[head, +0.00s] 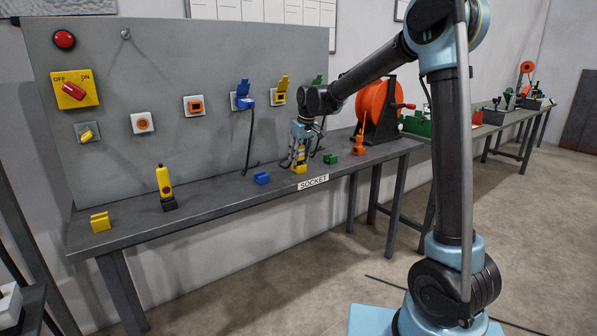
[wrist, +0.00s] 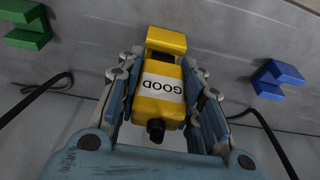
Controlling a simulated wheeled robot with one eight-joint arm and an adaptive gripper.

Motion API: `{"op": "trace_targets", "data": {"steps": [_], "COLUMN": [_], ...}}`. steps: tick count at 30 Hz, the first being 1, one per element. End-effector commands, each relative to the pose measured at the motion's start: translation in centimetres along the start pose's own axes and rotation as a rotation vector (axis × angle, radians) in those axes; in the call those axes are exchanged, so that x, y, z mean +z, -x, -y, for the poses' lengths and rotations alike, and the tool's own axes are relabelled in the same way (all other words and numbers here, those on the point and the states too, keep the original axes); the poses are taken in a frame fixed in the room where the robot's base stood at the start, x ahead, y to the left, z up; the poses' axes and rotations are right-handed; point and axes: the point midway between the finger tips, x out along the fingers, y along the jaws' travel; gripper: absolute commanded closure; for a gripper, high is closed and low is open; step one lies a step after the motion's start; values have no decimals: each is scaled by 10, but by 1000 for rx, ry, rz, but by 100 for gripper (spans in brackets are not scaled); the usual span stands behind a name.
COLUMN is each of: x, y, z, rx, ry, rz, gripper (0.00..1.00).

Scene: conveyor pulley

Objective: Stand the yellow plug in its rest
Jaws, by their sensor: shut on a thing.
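The yellow plug (wrist: 160,95) carries a white label reading GOOD and has a black stub at its near end. My gripper (head: 299,155) is shut on it, with fingers on both sides in the wrist view. The yellow rest (wrist: 166,40) is a yellow block on the bench, directly beyond the plug's far end. In the head view the rest (head: 299,169) shows just below my fingers. The plug appears upright over or in the rest; I cannot tell whether it is seated, as the fingers and plug hide the joint.
A blue rest (head: 262,178) and a green rest (head: 331,160) stand on either side. Cables hang nearby. An orange plug (head: 359,142), a yellow pendant (head: 163,184) and another yellow block (head: 100,222) are on the bench (head: 225,200). A grey socket panel (head: 190,65) rises behind.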

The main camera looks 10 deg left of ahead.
Motion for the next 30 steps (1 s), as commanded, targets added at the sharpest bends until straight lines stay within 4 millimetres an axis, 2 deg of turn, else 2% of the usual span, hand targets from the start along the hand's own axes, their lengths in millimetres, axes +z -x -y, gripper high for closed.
{"op": "trace_targets", "data": {"steps": [6, 7, 9, 10, 30], "x": [1, 1, 1, 1, 0], "y": [-3, -3, -3, -3, -1], "z": [0, 0, 0, 0, 0], "rx": [0, 0, 0, 0, 0], "ry": [0, 0, 0, 0, 0], "rz": [0, 0, 0, 0, 0], "gripper": [100, 62, 46, 43, 43]}}
